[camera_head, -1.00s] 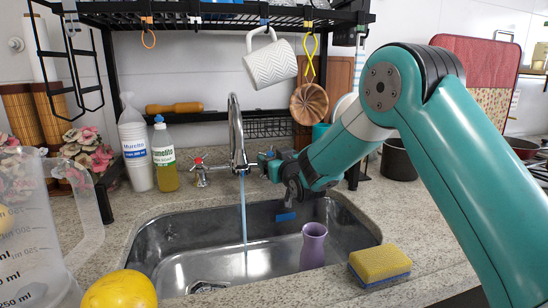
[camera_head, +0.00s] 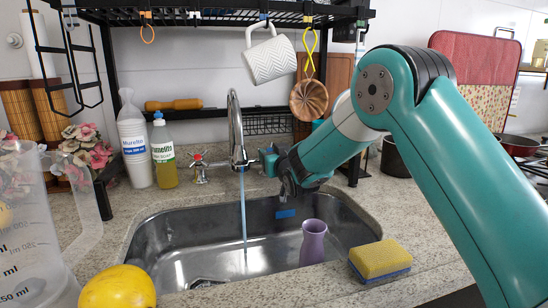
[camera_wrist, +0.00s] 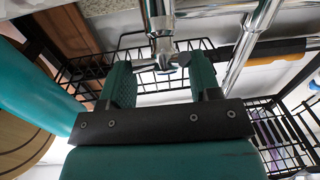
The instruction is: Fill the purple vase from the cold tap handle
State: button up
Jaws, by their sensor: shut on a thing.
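The purple vase (camera_head: 313,243) stands upright in the right part of the steel sink. Water (camera_head: 243,215) runs in a thin stream from the chrome spout (camera_head: 236,135) and falls to the left of the vase, apart from it. My gripper (camera_head: 267,160) is at the right side of the tap, where it hides the cold tap handle in the head view. In the wrist view, the cold tap handle (camera_wrist: 166,62) lies between my two teal fingers, which are shut on it. The vase is not visible in the wrist view.
The red-marked tap handle (camera_head: 200,170) is left of the spout. A yellow sponge (camera_head: 380,260) lies on the front right rim. A lemon (camera_head: 118,289) and clear jug (camera_head: 35,235) stand front left. A black rack (camera_head: 200,14) with a hanging mug (camera_head: 270,60) is overhead.

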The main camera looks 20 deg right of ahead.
jog(key=m+h+b, duration=0.1)
jog(key=b, duration=0.1)
jog(key=f+m+h+b, duration=0.1)
jog(key=b, duration=0.1)
jog(key=shift+a+m, duration=0.3)
jog(key=shift+a, duration=0.05)
jog(key=m+h+b, duration=0.1)
jog(key=b, duration=0.1)
jog(key=shift+a+m+h+b, duration=0.1)
jog(key=shift+m+h+b, duration=0.3)
jog(key=m+h+b, duration=0.2)
jog(key=b, duration=0.1)
jog(key=shift+r+m+g, duration=0.35)
jog(key=shift+m+g, duration=0.05)
jog(key=shift+s+a+r+h, duration=0.1)
jog(key=shift+h, duration=0.3)
jog(key=o, duration=0.9)
jog(key=shift+a, duration=0.15)
jog(key=shift+c, duration=0.2)
jog(key=shift+d, duration=0.2)
